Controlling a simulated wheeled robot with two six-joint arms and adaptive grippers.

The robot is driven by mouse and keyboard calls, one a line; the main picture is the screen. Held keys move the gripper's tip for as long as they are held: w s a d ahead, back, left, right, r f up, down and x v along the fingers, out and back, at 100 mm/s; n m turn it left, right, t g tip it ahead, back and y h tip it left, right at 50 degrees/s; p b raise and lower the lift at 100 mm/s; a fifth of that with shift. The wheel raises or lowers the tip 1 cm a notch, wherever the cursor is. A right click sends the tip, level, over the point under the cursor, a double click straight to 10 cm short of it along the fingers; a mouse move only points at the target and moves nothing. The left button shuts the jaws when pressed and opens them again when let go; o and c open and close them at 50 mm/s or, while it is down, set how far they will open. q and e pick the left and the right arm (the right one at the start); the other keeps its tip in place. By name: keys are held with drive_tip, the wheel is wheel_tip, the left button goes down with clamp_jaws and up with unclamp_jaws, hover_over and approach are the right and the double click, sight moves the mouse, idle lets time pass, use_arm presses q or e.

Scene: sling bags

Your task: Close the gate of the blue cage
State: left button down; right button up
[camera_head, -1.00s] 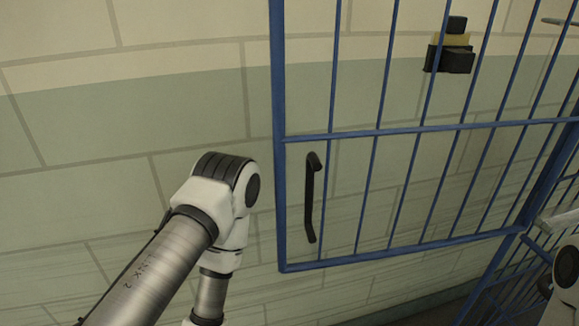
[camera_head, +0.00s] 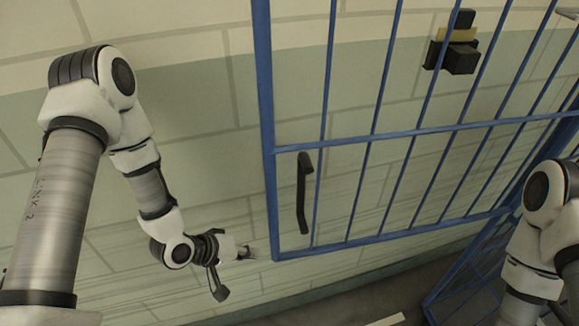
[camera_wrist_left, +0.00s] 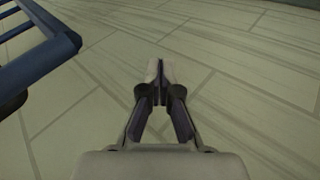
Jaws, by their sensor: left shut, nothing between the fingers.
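The blue barred gate (camera_head: 400,135) stands swung out in the head view, with a black vertical handle (camera_head: 303,193) near its left edge. In the left wrist view a corner of the blue gate (camera_wrist_left: 66,40) shows at upper left, with part of a dark object below it. My left gripper (camera_head: 247,252) is just left of the gate's lower left corner, apart from the handle. In the left wrist view my left gripper (camera_wrist_left: 160,68) is shut and empty, its fingertips together over the wall. My right arm shows at the right edge, but its gripper is out of view.
A brick wall (camera_head: 200,110), cream above and green below, lies behind the gate. A black and yellow box (camera_head: 455,52) is on the wall behind the bars. More blue cage bars (camera_head: 465,275) stand at lower right, close to my right arm.

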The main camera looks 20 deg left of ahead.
use_arm(q)
drive_tip(key=w+a+r+n+t+h+p, duration=0.1)
drive_tip(key=w+r+t+h, duration=0.2)
drive_tip(key=r, duration=0.8)
drive_tip(key=w+a+r+n+t+h+p, duration=0.15)
drive_tip(key=r+h, duration=0.35)
drive_tip(key=r, duration=0.6)
drive_tip(key=w+d+p, duration=0.2)
drive_tip(key=w+d, duration=0.1)
drive_tip(key=d, duration=0.7)
drive_tip(key=shift+w+m+p, duration=0.2)
drive_tip(key=shift+m+p, duration=0.1)
drive_tip(key=shift+m, duration=0.05)
drive_tip(key=shift+f+g, duration=0.1)
drive_tip(key=shift+g, duration=0.15)
